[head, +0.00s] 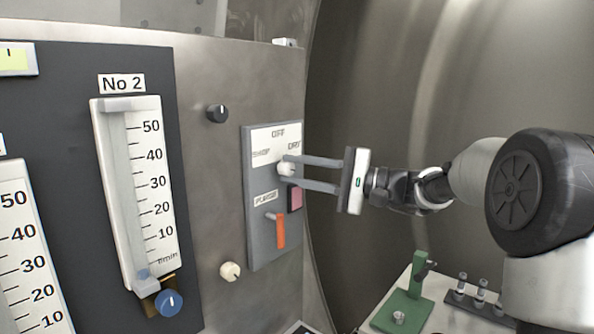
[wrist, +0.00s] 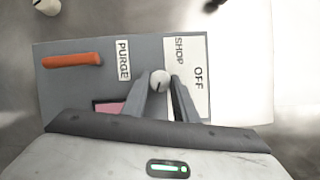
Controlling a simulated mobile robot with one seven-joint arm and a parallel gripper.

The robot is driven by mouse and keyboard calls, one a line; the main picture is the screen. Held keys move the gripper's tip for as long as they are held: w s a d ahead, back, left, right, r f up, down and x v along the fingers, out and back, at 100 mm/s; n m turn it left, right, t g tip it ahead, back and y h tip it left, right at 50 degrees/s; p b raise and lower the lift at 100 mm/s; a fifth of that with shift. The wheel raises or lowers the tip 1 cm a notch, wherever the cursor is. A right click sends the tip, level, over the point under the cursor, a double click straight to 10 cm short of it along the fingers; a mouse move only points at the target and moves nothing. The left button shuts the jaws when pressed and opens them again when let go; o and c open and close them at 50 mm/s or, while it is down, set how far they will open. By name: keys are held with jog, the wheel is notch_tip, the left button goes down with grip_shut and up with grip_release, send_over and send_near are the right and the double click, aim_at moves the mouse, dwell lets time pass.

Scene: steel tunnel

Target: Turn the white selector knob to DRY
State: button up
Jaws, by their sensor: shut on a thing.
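The white selector knob (head: 286,168) sits on a grey panel (head: 259,236) on the steel wall. Labels OFF at the top, SHOP at the left and DRY at the right surround it. My gripper (head: 287,170) reaches in from the right with its fingers on either side of the knob, shut on it. In the wrist view the knob (wrist: 160,79) shows between the fingertips of my gripper (wrist: 161,82). SHOP and OFF are legible there, while DRY is out of sight. I cannot tell exactly which label the knob points to.
Below the knob are an orange PURGE lever (head: 280,231) and a pink square (head: 296,197). A black knob (head: 217,113), a cream knob (head: 230,271) and the No 2 flow gauge (head: 134,190) are to the left. A green stand (head: 405,302) is at lower right.

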jog(key=shift+m+y, duration=0.3)
jog(key=shift+m, duration=0.3)
jog(key=o, duration=1.1)
jog(key=shift+c, duration=0.2)
jog(key=v, duration=1.7)
jog(key=shift+s+d+f+b, duration=0.15)
jog(key=shift+s+f+b, duration=0.1)
jog(key=shift+b, duration=0.1)
